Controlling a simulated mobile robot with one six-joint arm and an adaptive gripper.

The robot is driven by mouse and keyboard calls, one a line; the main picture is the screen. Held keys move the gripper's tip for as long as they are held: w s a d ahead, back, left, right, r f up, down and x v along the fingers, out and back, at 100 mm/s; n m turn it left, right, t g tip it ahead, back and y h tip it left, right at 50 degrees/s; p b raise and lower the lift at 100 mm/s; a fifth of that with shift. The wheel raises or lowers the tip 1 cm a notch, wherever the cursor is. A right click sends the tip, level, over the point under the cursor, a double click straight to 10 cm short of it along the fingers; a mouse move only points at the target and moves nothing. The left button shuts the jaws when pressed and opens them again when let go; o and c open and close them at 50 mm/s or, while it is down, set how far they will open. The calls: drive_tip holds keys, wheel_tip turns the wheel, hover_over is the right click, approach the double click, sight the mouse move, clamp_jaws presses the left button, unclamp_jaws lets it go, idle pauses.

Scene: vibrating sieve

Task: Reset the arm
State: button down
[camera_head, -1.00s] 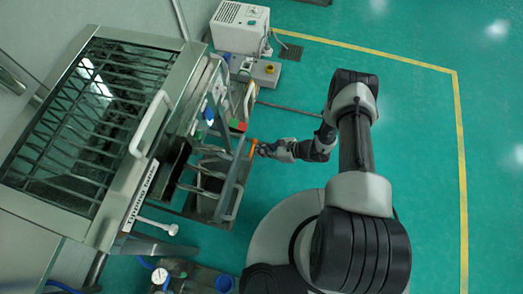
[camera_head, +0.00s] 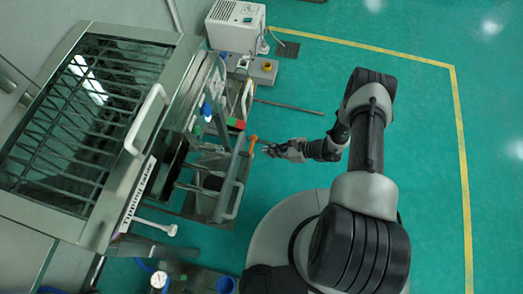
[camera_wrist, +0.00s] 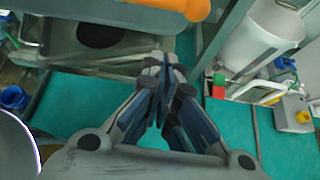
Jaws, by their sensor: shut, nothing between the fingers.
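My gripper (camera_head: 270,150) is at the end of my arm, just right of the machine's front, over the green floor. In the wrist view my gripper (camera_wrist: 166,62) has its fingers together with nothing between them. An orange handle (camera_head: 252,143) on the machine's front is close to my fingertips, with a small gap visible. The orange handle also shows at the top of the wrist view (camera_wrist: 180,6). My arm bends back from the gripper to my base.
The vibrating sieve machine (camera_head: 160,105) with its glass cover fills the left. A white box (camera_head: 236,25) and a control box with a yellow button (camera_head: 266,66) stand behind. A blue cup (camera_head: 226,285) is at the bottom. The green floor to the right is clear.

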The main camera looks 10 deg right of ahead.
drive_tip(key=p+v, duration=0.1)
drive_tip(key=v, duration=0.5)
drive_tip(key=shift+s+d, duration=0.2)
drive_tip(key=shift+r, duration=0.1)
